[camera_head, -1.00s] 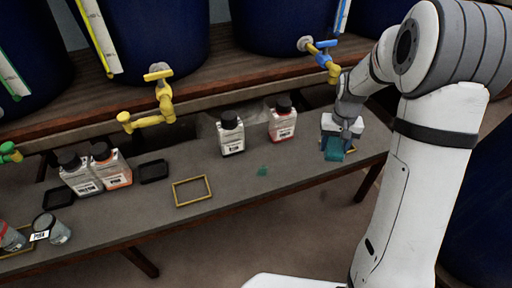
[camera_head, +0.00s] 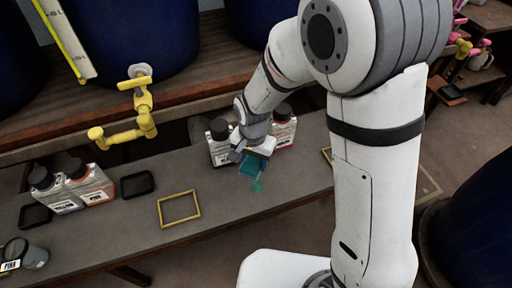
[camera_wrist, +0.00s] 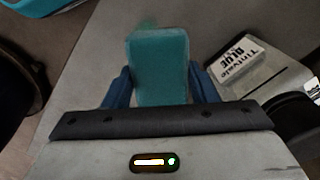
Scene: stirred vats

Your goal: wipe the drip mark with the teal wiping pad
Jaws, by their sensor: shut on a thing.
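The teal wiping pad (camera_head: 252,168) is held in my gripper (camera_head: 256,156), low over the grey bench. In the wrist view the pad (camera_wrist: 160,62) stands between the two blue fingers of my gripper (camera_wrist: 160,88), which are shut on it. The drip mark (camera_head: 257,186) is a small green-teal smear on the bench top, just in front of the pad. In the wrist view a green patch (camera_wrist: 147,25) shows at the pad's far end, partly hidden by it. I cannot tell whether the pad touches the bench.
A white bottle with black cap (camera_head: 221,146) stands close left of my gripper; another (camera_head: 284,128) stands behind it. A yellow frame (camera_head: 179,209) lies to the left. A yellow tap (camera_head: 143,112) overhangs the bench. Two bottles and black trays (camera_head: 137,184) are further left.

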